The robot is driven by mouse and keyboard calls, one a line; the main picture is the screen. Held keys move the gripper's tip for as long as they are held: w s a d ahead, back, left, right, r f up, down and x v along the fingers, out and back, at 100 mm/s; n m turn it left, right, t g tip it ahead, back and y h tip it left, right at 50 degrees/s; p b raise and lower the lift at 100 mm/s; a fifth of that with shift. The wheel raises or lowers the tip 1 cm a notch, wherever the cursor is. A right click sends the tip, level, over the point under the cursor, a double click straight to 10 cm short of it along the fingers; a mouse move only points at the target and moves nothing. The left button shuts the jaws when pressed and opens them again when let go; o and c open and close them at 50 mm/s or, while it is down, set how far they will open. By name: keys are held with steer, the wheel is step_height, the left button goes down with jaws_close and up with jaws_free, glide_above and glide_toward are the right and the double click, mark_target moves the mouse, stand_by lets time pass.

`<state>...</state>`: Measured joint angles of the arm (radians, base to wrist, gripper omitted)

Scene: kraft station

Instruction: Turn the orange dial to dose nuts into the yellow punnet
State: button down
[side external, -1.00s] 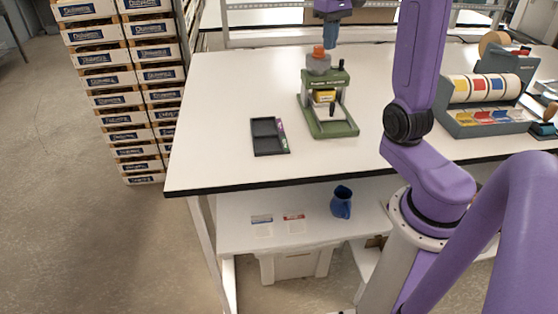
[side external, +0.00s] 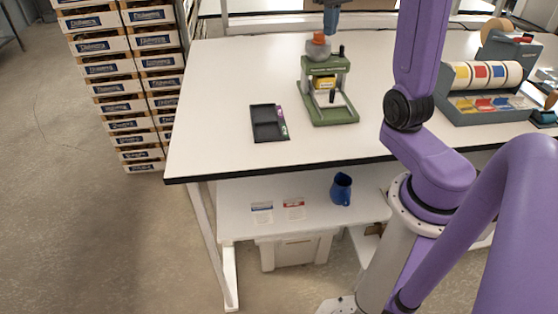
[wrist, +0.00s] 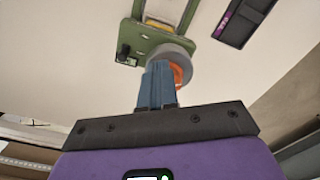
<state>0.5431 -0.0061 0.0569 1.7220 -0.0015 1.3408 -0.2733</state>
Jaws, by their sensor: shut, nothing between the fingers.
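The green dosing stand (side external: 345,116) stands upright on the white table. On its top is a grey round part with the orange dial (side external: 318,39). A yellow punnet-like piece (side external: 325,83) sits inside the stand's frame, its contents too small to tell; a strip of yellow also shows in the wrist view (wrist: 160,22). My gripper (side external: 331,34) points down with its blue fingers shut and empty, just right of the dial in the side view. In the wrist view my fingers (wrist: 158,68) partly cover the orange dial (wrist: 179,75); I cannot tell whether they touch it.
A black compartment tray (side external: 268,122) lies left of the stand. A grey holder with coloured rolls (side external: 487,110) stands at the right. A blue jug (side external: 341,188) is on the lower shelf. Stacked crates (side external: 130,75) stand beyond the table's left edge. The table front is clear.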

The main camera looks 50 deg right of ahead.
steer(key=shift+a+f, duration=0.3)
steer(key=shift+f, duration=0.35)
steer(key=shift+w+a, duration=0.3)
steer(key=shift+a, duration=0.35)
steer(key=shift+s+a, duration=0.2)
steer(key=shift+s, duration=0.1)
step_height(320, 180, up, 6)
steer(key=shift+d+r, duration=0.15)
steer(key=shift+d, duration=0.1)
steer(key=shift+s, duration=0.1)
